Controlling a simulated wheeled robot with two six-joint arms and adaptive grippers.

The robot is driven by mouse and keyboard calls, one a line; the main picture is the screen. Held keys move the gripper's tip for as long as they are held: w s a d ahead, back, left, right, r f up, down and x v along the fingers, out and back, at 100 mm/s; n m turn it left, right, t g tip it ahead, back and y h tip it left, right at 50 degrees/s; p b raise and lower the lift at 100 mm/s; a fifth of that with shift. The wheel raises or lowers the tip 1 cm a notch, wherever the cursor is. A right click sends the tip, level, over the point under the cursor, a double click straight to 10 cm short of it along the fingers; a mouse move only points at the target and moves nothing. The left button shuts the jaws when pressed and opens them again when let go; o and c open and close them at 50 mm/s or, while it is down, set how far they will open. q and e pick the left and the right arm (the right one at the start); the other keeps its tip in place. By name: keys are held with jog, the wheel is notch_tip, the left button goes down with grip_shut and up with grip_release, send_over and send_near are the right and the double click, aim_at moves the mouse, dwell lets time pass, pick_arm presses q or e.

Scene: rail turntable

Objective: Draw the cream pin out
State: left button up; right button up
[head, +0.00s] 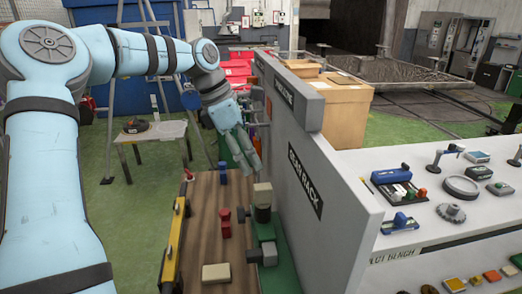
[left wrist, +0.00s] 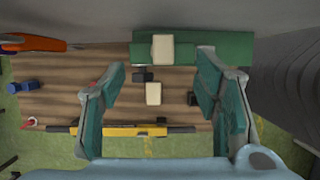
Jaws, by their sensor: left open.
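A cream block (head: 263,193) tops a dark post by the green base (head: 285,272) along the grey wall. A second cream block (head: 216,273) lies low on the wooden bench. I cannot tell for sure which is the cream pin. In the left wrist view one cream piece (left wrist: 162,48) is over the green base (left wrist: 225,47), and another (left wrist: 153,93) is on the wood, between the fingers in the picture. My left gripper (head: 249,163) is open and empty, raised over the bench beside the wall. It also shows in the left wrist view (left wrist: 160,100). My right gripper is out of view.
A yellow bar (head: 174,240) edges the bench on the left. A red piece (head: 225,222) and a blue piece (head: 222,173) stand on the wood. The grey wall (head: 310,150) closes the right side, with a white bench (head: 440,225) beyond it.

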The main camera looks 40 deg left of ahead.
aim_at(268, 197)
pick_arm(q)
jog(key=shift+w+d+f, duration=0.25)
jog(key=shift+w+f, duration=0.1)
jog(key=shift+f, duration=0.2)
jog(key=shift+w+d+f, duration=0.25)
jog(key=shift+w+f, duration=0.05)
jog(key=shift+f, duration=0.2)
jog(key=f, duration=0.3)
jog(key=d+f, duration=0.1)
jog(key=f, duration=0.1)
jog(key=shift+s+f, duration=0.25)
jog(key=shift+s, duration=0.1)
jog(key=x, duration=0.2)
jog(key=w+x, duration=0.1)
jog(key=x, duration=0.2)
jog(key=shift+w+f, duration=0.15)
jog(key=shift+w, duration=0.05)
jog(key=shift+w+d+f, duration=0.1)
jog(key=shift+w+f, duration=0.1)
jog(key=shift+f, duration=0.05)
jog(key=shift+s+r, duration=0.1)
jog(key=shift+s, duration=0.25)
jog(key=shift+c, duration=0.2)
jog(key=shift+w, duration=0.1)
grip_shut()
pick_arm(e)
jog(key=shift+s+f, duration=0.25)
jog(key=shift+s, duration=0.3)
